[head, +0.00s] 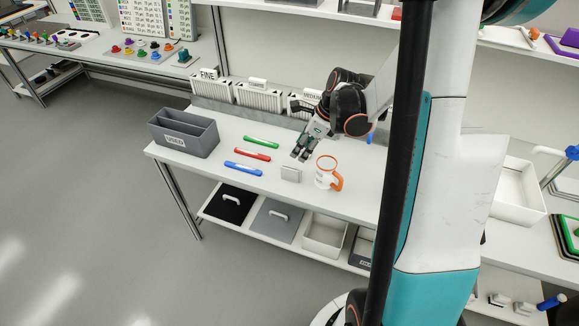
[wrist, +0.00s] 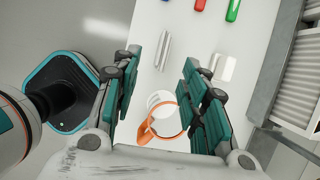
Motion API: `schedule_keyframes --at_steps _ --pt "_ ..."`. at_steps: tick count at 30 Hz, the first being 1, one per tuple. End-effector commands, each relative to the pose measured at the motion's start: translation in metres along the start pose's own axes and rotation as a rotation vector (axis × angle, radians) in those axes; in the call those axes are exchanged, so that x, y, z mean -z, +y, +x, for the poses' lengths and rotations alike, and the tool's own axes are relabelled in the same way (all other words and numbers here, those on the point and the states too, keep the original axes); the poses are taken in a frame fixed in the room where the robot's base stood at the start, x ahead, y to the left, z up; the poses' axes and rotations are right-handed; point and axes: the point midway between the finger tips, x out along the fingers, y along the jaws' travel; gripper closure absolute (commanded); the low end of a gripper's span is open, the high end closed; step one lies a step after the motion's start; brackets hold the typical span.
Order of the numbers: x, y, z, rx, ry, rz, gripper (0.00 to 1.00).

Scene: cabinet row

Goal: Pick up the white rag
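My gripper (head: 299,155) is above the white table, pointing down. In the wrist view its two green-padded fingers (wrist: 162,88) are wide apart with nothing held between them. I cannot tell for certain which piece is the white rag.
An orange-and-white mug (head: 326,175) stands right beside the upright piece and shows low between the fingers (wrist: 162,118). Green (head: 261,142), red (head: 252,154) and blue (head: 243,169) markers lie to the left. A grey "USED" bin (head: 186,138) stands at the left end. White racks (head: 258,95) line the back.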

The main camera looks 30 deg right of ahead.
Motion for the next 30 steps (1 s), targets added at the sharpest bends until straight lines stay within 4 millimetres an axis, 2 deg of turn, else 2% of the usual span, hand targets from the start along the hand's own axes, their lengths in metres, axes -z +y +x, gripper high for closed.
schedule_keyframes --at_steps 5,12,16,23,30 --pt "0.006 -0.003 0.024 -0.001 0.002 0.033 0.60" --pt "0.006 -0.003 0.069 0.001 0.001 0.030 0.60" --pt "0.005 -0.003 0.083 0.000 0.002 0.029 0.60" --pt "0.006 -0.004 0.093 0.001 0.002 0.029 0.60" --pt "0.011 -0.010 0.126 0.000 0.002 0.028 0.60"
